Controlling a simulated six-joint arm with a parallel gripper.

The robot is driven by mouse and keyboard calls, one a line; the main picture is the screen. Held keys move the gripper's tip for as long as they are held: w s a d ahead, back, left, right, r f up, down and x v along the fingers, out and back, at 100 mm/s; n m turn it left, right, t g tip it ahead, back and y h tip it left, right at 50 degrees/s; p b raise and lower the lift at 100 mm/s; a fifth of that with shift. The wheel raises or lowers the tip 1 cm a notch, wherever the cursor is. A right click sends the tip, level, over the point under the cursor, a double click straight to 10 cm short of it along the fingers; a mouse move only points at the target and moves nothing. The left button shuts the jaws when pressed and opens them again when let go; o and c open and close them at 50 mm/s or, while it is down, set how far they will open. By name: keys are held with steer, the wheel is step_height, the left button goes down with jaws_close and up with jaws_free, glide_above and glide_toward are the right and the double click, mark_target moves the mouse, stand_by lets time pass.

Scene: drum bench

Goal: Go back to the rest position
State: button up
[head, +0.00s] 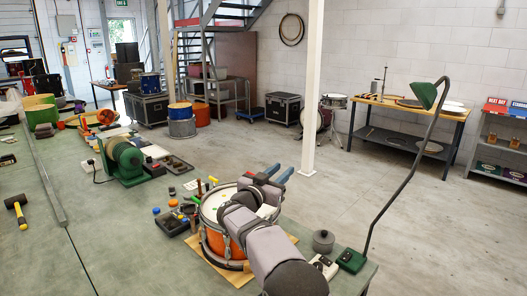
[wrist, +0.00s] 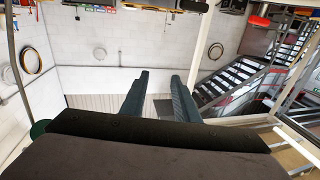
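My gripper (head: 278,172) is raised above the bench, over the far right side of the orange drum, with its two blue fingers pointing away from the camera. In the wrist view, the dark teal fingers of my gripper (wrist: 158,85) stand apart with nothing between them, so it is open and empty. The orange drum (head: 212,240) with a pale head and metal rim stands on a wooden board (head: 207,254). My arm crosses in front of the drum and hides much of its head and right side.
A green lamp (head: 424,95) on a bent stem rises at the bench's right end. Small pots and tools lie left of the drum. A green-and-tan machine (head: 122,160) and a yellow-handled mallet (head: 19,212) are farther left. The bench's front left (head: 130,240) is clear.

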steer(key=s+d+f+n+g+y+b, duration=0.4)
steer(key=s+f+n+y, duration=0.35)
steer(key=f+y, duration=0.4)
steer(key=s+d+f+g+p, duration=0.1)
steer(key=s+f+g, duration=0.3)
steer(key=s, duration=1)
steer(key=s+d+f+g+h+p, duration=0.1)
steer(key=s+f+g+p, duration=0.2)
steer(key=s, duration=1.1)
steer(key=s+d+f+g+p, duration=0.1)
steer(key=s+f+g+p, duration=0.3)
steer(key=s, duration=1)
steer(key=shift+d+f+m+g+h, duration=0.3)
steer(key=shift+d+f+m+h, duration=0.05)
steer(key=shift+d, duration=0.05)
steer(key=shift+w+p, duration=0.15)
steer(key=shift+p, duration=0.15)
